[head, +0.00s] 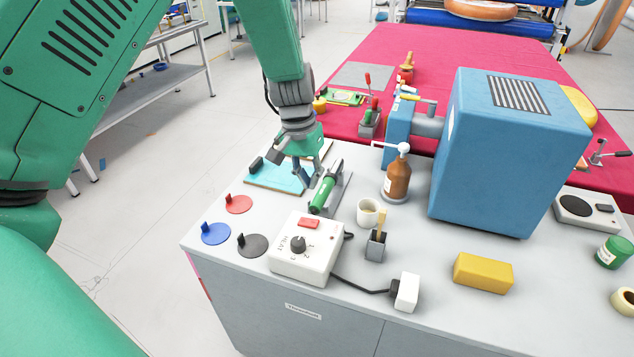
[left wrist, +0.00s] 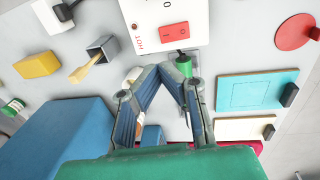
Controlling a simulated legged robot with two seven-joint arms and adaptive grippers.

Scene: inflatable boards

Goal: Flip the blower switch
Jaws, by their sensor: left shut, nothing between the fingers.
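A white control box (head: 300,262) stands at the front left of the grey bench. It has a dark dial (head: 297,244) and a red rocker switch (head: 309,222). The switch also shows in the left wrist view (left wrist: 175,32); I cannot tell which side of it is pressed. My left gripper (head: 308,182) is shut and empty, pointing down beyond the box, beside a green-handled tool (head: 322,194). No contact with the switch shows.
A large blue machine (head: 505,150) stands at right. A brown pump bottle (head: 397,178), white cup (head: 368,212) and brush holder (head: 376,246) stand nearby. A black cable runs from the box to a white block (head: 407,292). Coloured discs (head: 216,233) lie left of the box.

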